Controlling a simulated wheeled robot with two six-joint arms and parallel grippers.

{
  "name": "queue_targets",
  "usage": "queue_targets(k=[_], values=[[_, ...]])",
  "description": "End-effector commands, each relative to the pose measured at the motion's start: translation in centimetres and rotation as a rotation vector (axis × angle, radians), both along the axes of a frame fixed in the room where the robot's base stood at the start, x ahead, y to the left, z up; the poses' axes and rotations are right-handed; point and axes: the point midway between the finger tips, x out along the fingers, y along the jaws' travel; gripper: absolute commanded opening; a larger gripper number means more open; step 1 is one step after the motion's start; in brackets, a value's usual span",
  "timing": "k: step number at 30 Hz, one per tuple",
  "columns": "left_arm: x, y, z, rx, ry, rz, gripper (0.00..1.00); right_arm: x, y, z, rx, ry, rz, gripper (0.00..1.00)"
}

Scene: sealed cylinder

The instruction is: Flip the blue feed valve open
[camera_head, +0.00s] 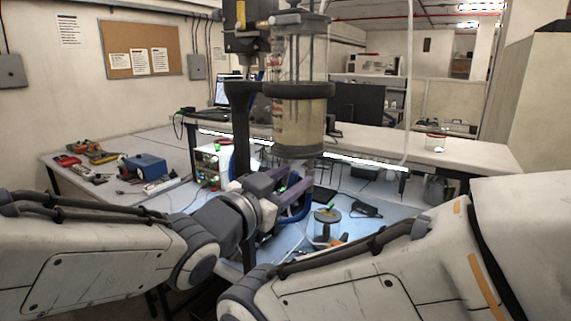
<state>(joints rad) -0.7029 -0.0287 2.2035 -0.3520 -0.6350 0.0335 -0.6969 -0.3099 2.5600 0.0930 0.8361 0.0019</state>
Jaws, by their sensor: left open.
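The sealed cylinder (299,120) is clear, holds a cloudy tan fluid and stands upright in a dark ring clamp (299,90) on a dark post. My left gripper (300,182) is open just below the cylinder's base. A curved blue part (298,212) shows behind and below this gripper; I cannot tell whether it belongs to the feed valve or is a hose. No valve handle can be made out clearly, and the gripper covers part of that area. My right arm comes in from the right across the front; its gripper is not in view.
A grey disc-topped stand (327,215) with a small green part is right of my left gripper. Cables and a black box (365,209) lie on the light blue surface (350,190). A blue device (143,167) and tools sit on the left bench. A pale hose (409,100) hangs at right.

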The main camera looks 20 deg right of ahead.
Motion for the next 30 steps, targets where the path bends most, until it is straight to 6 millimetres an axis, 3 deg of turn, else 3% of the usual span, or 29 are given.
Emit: queue_targets(k=[9, 20, 24, 30], values=[[2.5, -3.2, 0.1, 0.001, 0.001, -0.001, 0.49, 0.0, 0.0, 1.9, 0.0, 0.0, -0.001, 0.0], [2.7, -3.5, 0.0, 0.001, 0.0, 0.0, 0.49, 0.0, 0.0, 1.9, 0.0, 0.0, -0.001, 0.0], [2.7, -3.5, 0.0, 0.001, 0.0, 0.0, 0.0, 0.0, 0.0, 1.9, 0.0, 0.0, -0.001, 0.0], [2.8, -3.4, 0.0, -0.004, 0.007, 0.001, 0.0, 0.0, 0.0, 1.9, 0.0, 0.0, -0.001, 0.0]])
